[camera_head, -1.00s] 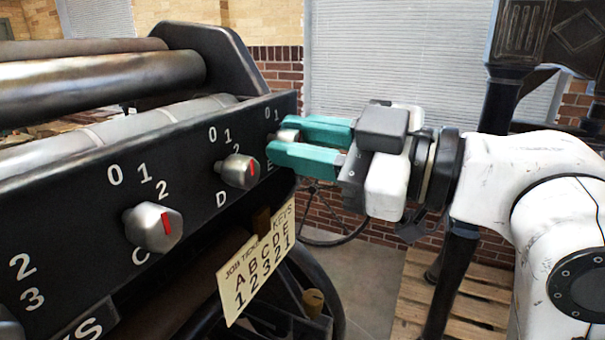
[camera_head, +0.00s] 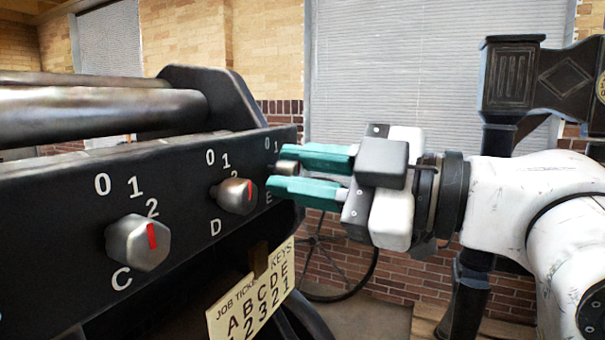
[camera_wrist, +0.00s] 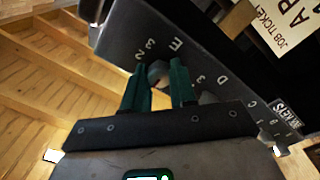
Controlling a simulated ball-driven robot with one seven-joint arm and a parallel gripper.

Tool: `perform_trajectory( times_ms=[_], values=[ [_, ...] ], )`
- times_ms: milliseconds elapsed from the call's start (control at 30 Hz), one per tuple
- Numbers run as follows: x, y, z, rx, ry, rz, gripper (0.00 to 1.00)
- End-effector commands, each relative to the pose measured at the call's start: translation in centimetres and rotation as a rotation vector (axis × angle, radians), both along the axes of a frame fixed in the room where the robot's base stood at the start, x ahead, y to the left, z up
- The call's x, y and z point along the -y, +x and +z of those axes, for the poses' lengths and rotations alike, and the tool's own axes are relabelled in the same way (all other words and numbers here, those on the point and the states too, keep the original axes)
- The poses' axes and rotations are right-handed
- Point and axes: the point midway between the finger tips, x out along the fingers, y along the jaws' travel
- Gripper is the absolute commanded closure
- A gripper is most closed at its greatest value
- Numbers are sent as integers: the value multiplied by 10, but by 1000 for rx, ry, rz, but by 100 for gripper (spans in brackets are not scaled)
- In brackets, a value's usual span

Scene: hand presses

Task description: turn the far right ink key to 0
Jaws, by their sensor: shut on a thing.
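The far right ink key, E (camera_head: 287,166), is a small metal knob at the far end of the black press panel (camera_head: 60,215). My gripper (camera_head: 276,174) comes in from the right, its two teal fingers shut on this key. In the wrist view the key (camera_wrist: 157,72) shows between the fingertips (camera_wrist: 160,82), close to the letter E and the numbers 2 and 3. The key's pointer is hidden, so I cannot tell its setting. The 0 and 1 above it show in the head view.
Key D (camera_head: 234,196) and key C (camera_head: 138,243), with red pointers, sit left of my gripper on the same panel. A job ticket (camera_head: 250,298) hangs below. Metal rollers (camera_head: 100,108) lie behind the panel. A dark iron press (camera_head: 510,80) stands at the right.

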Motion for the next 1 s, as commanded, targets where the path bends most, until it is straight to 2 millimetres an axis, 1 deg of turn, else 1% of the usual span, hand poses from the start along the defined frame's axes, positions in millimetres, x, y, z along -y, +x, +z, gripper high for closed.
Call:
perform_trajectory(
  times_ms=[33, 300, 567, 667, 733, 1000],
  values=[
    [0, 0, 0, 1, 0, -1, 73],
    [0, 0, 0, 0, 1, -1, 48],
    [2, 0, 0, 0, 1, -1, 48],
    [10, -3, -1, 0, 1, -4, 48],
    [19, -6, -1, 0, 1, -4, 48],
    [68, -25, -3, 1, 1, -6, 48]
  ],
)
